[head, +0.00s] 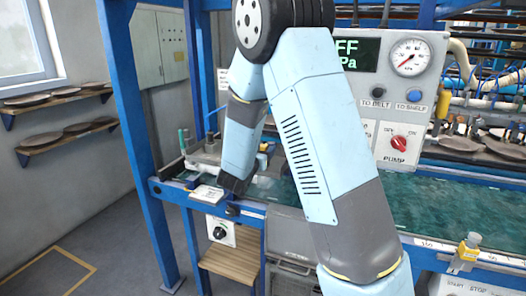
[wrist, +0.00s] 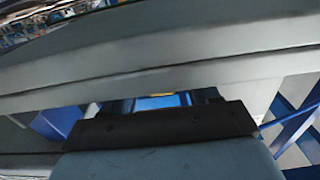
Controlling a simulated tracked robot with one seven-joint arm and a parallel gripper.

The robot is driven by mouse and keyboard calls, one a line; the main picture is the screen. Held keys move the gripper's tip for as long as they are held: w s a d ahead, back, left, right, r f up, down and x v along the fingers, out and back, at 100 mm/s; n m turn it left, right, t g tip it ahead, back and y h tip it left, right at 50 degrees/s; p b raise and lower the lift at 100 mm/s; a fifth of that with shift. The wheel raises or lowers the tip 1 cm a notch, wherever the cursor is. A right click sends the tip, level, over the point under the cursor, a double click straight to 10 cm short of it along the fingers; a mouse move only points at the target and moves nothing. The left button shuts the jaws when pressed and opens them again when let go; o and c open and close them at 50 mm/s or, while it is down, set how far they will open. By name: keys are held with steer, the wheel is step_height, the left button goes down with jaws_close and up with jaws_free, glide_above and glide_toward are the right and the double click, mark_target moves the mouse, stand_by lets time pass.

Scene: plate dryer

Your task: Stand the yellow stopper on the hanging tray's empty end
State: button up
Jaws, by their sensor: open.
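A small yellow piece (head: 264,147), which may be the stopper, shows behind my arm in the head view. It is partly covered. In the head view my arm reaches down to the left end of the blue frame, and the fingers cannot be made out.
A control panel (head: 408,110) is behind. A blue post (head: 150,150) rises close by.

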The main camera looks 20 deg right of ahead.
steer(key=v, duration=1.1)
steer(key=s+r+n+g+y, duration=0.2)
steer(key=s+r+n+y, duration=0.3)
steer(key=r+y, duration=0.65)
steer(key=s+d+n+g, duration=0.1)
steer(key=s+d+g, duration=0.2)
steer(key=s, duration=0.9)
steer(key=s+d+n+g, duration=0.1)
steer(key=s+d+g, duration=0.3)
steer(key=s, duration=0.8)
steer(key=shift+s+d+r+h, duration=0.3)
steer(key=shift+d+h, duration=0.15)
steer(key=shift+d, duration=0.4)
